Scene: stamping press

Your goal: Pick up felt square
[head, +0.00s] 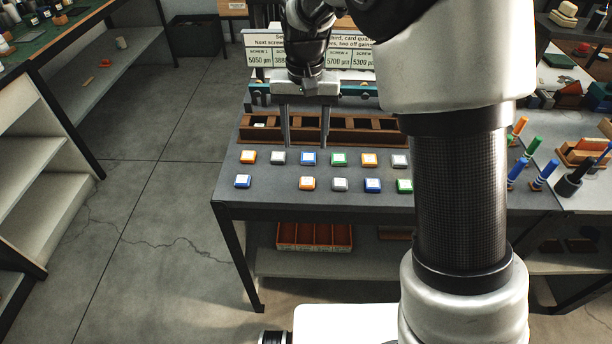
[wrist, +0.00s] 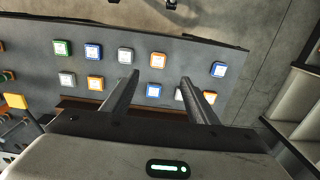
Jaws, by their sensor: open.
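Several small square blocks with white tops and coloured bases stand in two rows on the grey table (head: 228,196). I cannot tell which piece, if any, is the felt square. My gripper (head: 305,146) points down, open and empty, above the table by the back row. A blue block (head: 308,158) is close to its fingertips in the head view. In the wrist view my gripper (wrist: 160,77) has its fingers apart, with an orange block (wrist: 157,60) and a blue block (wrist: 153,90) showing between them. The fingers partly hide a block beside the right finger.
A brown wooden tray (head: 366,137) with compartments lies behind the blocks, below a printed sign (head: 350,48). An orange tray (head: 314,236) sits on the shelf below. Coloured upright tools (head: 516,172) stand at right. The front row has a gap at left.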

